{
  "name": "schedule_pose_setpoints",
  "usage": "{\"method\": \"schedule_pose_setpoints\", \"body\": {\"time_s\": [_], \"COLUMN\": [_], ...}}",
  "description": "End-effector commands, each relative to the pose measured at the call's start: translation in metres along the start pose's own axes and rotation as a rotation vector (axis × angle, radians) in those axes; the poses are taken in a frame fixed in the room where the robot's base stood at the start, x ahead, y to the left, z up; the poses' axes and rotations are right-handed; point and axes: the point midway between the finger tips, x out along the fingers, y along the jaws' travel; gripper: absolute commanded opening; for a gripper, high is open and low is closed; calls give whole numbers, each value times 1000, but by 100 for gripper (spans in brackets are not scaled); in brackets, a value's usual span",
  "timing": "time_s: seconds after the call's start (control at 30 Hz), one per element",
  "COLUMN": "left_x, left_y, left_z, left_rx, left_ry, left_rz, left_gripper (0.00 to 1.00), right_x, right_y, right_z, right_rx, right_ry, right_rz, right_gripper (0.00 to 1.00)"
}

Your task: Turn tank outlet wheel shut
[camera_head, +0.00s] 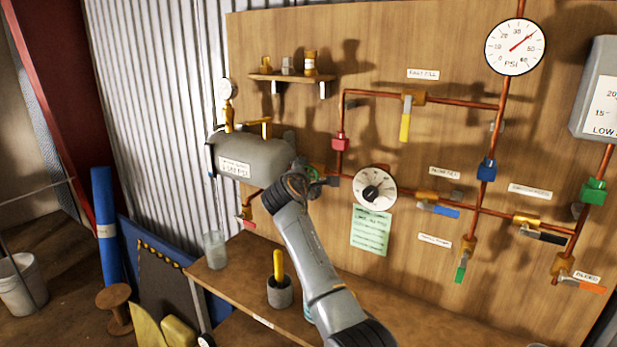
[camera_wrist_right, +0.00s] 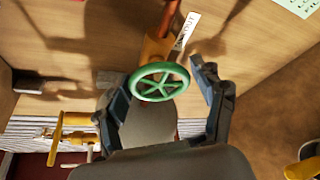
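The green tank outlet wheel (camera_wrist_right: 160,69) shows in the right wrist view, mounted on a brass valve body (camera_wrist_right: 157,48) on a copper pipe. In the head view the wheel is mostly hidden behind my gripper. My right gripper (camera_head: 318,183) is at the right end of the grey tank (camera_head: 245,151). In the right wrist view, my right gripper (camera_wrist_right: 161,80) is open, with one finger on either side of the wheel. Gaps show between fingers and rim, clearest on the right. I cannot tell the wheel's depth between the fingers. My left gripper is out of view.
A round white dial (camera_head: 374,189) and a green note (camera_head: 370,230) are on the board right of the gripper. Copper pipes with coloured lever valves run further right. A workbench (camera_head: 225,270) below holds a pot with a yellow-handled tool (camera_head: 279,280) and a glass jar (camera_head: 215,250).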

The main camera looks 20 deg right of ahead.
Motion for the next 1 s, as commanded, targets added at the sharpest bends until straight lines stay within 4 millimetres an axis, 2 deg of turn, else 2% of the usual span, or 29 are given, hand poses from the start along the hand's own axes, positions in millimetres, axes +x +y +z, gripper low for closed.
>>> {"method": "schedule_pose_setpoints", "body": {"time_s": [0.03, 0.13, 0.17, 0.57, 1.0], "left_x": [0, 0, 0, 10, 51], "left_y": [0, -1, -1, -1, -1], "left_z": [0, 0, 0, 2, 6], "left_rx": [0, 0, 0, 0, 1], "left_ry": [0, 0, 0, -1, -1], "left_rz": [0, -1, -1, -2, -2], "left_gripper": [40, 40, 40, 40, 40], "right_x": [0, 0, 0, 1, 1], "right_y": [0, 0, 0, -3, -6], "right_z": [0, 0, 0, -1, -3], "right_rx": [0, 0, 0, 83, 377], "right_ry": [0, 0, 0, 0, -1], "right_rz": [0, 0, 0, 34, 157], "right_gripper": [50, 30, 29, 28, 28]}}
